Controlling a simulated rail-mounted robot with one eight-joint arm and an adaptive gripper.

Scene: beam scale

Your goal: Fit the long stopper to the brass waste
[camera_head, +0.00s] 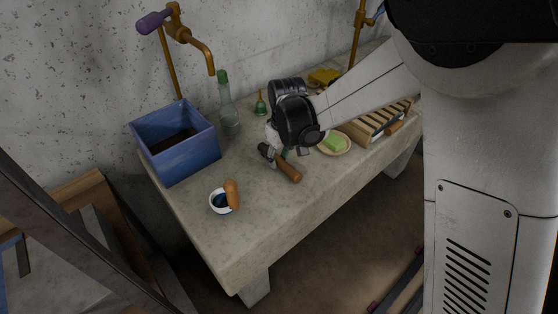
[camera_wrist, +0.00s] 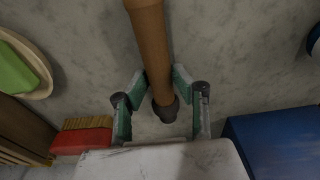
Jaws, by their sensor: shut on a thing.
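My gripper (camera_wrist: 160,85) is shut on a long brown rod with a dark knob at one end, which looks like the long stopper (camera_wrist: 151,40). In the wrist view the rod passes between the green fingers, its dark end nearer the palm. In the head view the stopper (camera_head: 288,168) shows below my gripper (camera_head: 276,148), tilted over the middle of the stone bench. I cannot tell whether it touches the bench. No brass waste can be made out; the dark inside of the blue basin (camera_head: 186,162) is hard to see.
A white cup (camera_head: 215,206) with an orange-brown object (camera_head: 232,192) stands near the front left. A green-necked bottle (camera_head: 229,118) and a brass tap (camera_head: 195,45) are by the basin. A soap dish (camera_head: 346,149) and wooden rack (camera_head: 362,131) are right.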

